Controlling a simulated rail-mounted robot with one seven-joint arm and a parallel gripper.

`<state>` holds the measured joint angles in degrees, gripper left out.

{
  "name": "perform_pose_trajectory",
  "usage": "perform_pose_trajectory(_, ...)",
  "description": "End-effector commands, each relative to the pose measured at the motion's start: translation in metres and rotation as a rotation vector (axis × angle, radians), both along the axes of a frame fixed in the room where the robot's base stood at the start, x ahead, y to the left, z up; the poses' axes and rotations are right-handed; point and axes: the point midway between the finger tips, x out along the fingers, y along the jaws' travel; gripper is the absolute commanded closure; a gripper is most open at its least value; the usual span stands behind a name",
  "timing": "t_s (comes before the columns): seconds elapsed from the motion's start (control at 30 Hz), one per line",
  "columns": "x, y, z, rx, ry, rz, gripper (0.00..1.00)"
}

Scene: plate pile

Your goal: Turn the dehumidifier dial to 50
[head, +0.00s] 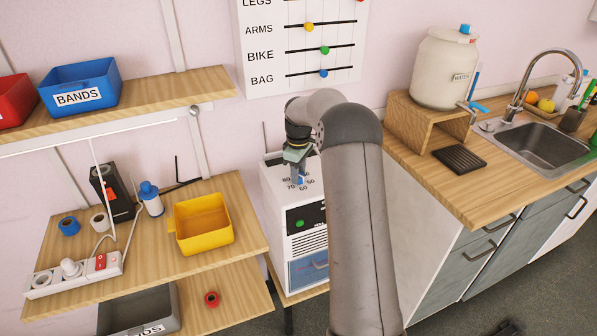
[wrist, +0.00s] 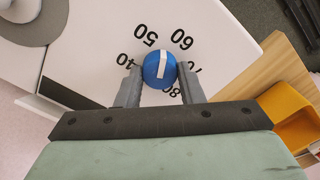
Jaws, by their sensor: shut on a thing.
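The white dehumidifier (head: 275,205) stands between the wooden bench and the sink counter. Its blue dial (wrist: 151,77) has a white pointer bar and sits on the top face, ringed by the numbers 40, 50, 60, 70 and 80. The upper end of the bar points between 50 and 60. My gripper (wrist: 158,70) is shut on the dial, one finger on each side, seen from above in the wrist view. In the head view my gripper (head: 297,170) comes down onto the dial, and my arm hides part of the dehumidifier's right side.
A yellow bin (head: 203,222) stands on the wooden bench (head: 150,262) left of the dehumidifier, and also shows in the wrist view (wrist: 285,105). A power strip (head: 75,274) lies on the bench. The counter (head: 440,185) with a water crock (head: 444,70) is at the right.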

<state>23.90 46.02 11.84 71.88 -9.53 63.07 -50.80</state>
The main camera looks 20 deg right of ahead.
Motion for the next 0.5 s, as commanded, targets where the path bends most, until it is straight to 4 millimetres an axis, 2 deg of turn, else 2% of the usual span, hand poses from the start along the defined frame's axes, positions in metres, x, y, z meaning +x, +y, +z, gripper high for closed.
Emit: perform_pose_trajectory(0.5,0.0008,-0.0002,0.0017,-0.001,-0.004,0.424,0.89)
